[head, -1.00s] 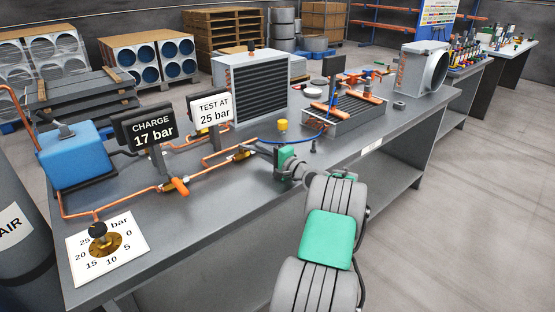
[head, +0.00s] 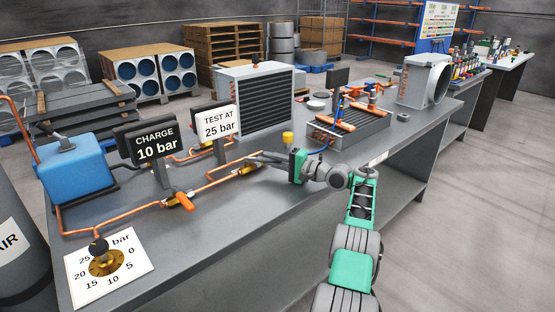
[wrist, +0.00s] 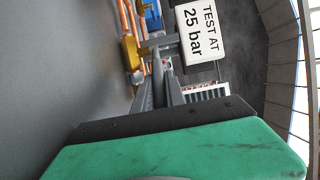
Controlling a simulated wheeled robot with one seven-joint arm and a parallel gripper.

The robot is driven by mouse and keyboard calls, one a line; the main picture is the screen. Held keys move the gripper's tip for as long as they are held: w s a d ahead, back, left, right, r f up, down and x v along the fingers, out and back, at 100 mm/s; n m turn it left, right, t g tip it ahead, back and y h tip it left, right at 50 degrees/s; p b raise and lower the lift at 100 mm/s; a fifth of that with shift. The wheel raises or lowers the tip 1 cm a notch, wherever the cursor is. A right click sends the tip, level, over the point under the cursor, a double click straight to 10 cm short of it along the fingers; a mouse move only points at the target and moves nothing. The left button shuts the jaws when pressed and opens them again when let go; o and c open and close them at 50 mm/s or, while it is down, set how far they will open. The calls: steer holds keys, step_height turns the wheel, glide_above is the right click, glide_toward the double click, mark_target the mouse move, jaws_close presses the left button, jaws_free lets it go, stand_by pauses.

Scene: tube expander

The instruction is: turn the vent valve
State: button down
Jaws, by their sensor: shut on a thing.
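The brass valve (head: 250,169) that my gripper works at sits on the copper line at the bench's middle; I take it for the vent valve. It also shows in the wrist view (wrist: 131,54), with a grey lever (wrist: 160,41) beside it. My gripper (head: 258,159) reaches in from the right, its fingers close together at the valve. In the wrist view the fingers (wrist: 159,72) are shut on the lever; their exact contact is small and partly hidden. The charge display (head: 157,143) reads 10 bar.
A sign (head: 218,123) reading "TEST AT 25 bar" stands just behind the valve. An orange-handled valve (head: 183,201) is nearer on the left. A yellow-capped part (head: 288,138) stands close to my wrist. The bench front (head: 215,225) is clear.

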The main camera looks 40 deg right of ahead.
steer(key=shift+s+a, duration=0.1)
steer(key=shift+s, duration=0.05)
steer(key=c, duration=1.4)
jaws_free()
steer(key=shift+a, duration=0.1)
